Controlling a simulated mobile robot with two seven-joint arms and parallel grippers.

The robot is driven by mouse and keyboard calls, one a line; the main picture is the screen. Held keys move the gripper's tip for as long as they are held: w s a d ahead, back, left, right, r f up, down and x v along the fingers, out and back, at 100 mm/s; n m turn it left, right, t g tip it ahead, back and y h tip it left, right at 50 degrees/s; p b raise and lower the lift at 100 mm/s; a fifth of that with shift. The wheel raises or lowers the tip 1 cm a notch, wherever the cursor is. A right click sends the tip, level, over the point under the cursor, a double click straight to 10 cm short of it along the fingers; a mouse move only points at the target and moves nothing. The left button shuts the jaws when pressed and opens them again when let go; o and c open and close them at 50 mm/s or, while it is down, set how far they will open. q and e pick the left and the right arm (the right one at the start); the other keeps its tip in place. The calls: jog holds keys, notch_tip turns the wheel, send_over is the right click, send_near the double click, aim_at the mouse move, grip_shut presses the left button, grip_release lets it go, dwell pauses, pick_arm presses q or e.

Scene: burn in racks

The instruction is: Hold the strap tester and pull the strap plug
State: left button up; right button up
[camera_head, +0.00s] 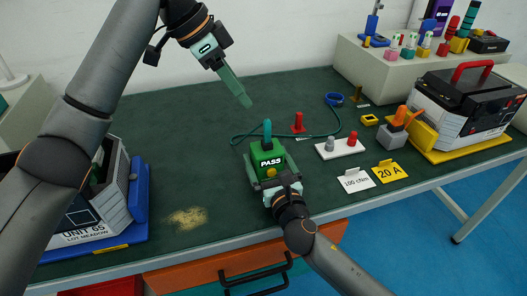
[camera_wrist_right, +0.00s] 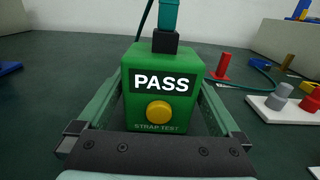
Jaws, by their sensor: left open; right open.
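The strap tester (camera_head: 267,158) is a green box on the dark green table, with a "PASS" display and a yellow button; the right wrist view shows it close up (camera_wrist_right: 145,125). The teal strap plug (camera_head: 267,130) stands upright in the tester's top, on a dark socket in the right wrist view (camera_wrist_right: 168,18). My right gripper (camera_wrist_right: 162,105) is open at the tester, one finger along each side, with narrow gaps visible. My left gripper (camera_head: 242,100) is open and empty, raised above the table, up and left of the plug. Its fingers overlap edge-on.
A teal cord (camera_head: 325,130) runs from the plug across the table. To the right stand a red post (camera_head: 298,124), a white block with pegs (camera_head: 339,148), and cards (camera_head: 386,171). Equipment units stand at left (camera_head: 92,238) and right (camera_head: 465,140). The table's back left is clear.

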aim_at(263, 152)
jog(key=shift+x, duration=1.55)
jog(key=shift+c, duration=0.2)
jog(key=c, duration=1.3)
